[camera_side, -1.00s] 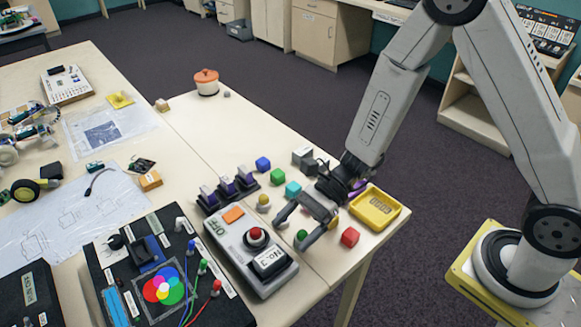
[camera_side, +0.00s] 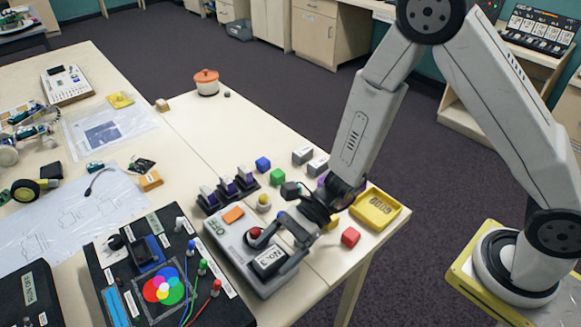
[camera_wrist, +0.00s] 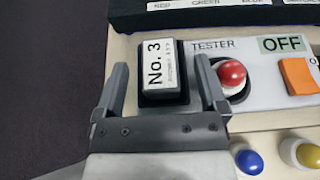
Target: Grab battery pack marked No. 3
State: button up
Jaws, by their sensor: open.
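The battery pack marked No. 3 (camera_side: 270,261) is a dark block with a white label, sitting on the near end of the grey tester box (camera_side: 222,232). In the wrist view the No. 3 label (camera_wrist: 158,65) reads clearly and the pack stands in a dark holder beside the red button (camera_wrist: 232,73). My gripper (camera_side: 262,256) is open above the tester. In the wrist view my gripper (camera_wrist: 161,66) has one finger on each side of the pack, with visible gaps. Whether the fingertips reach down beside the pack is hard to tell.
The red button and an orange switch (camera_side: 233,215) are close to the pack. Two grey labelled blocks (camera_side: 302,155) stand behind. A black panel with cables (camera_side: 172,290) stands left of the tester.

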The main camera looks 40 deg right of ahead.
aim_at(277, 251)
jog(key=shift+c, duration=0.2)
grip_shut()
dwell(0.3)
notch_tip(277, 251, up, 10)
dwell(0.9)
dwell(0.5)
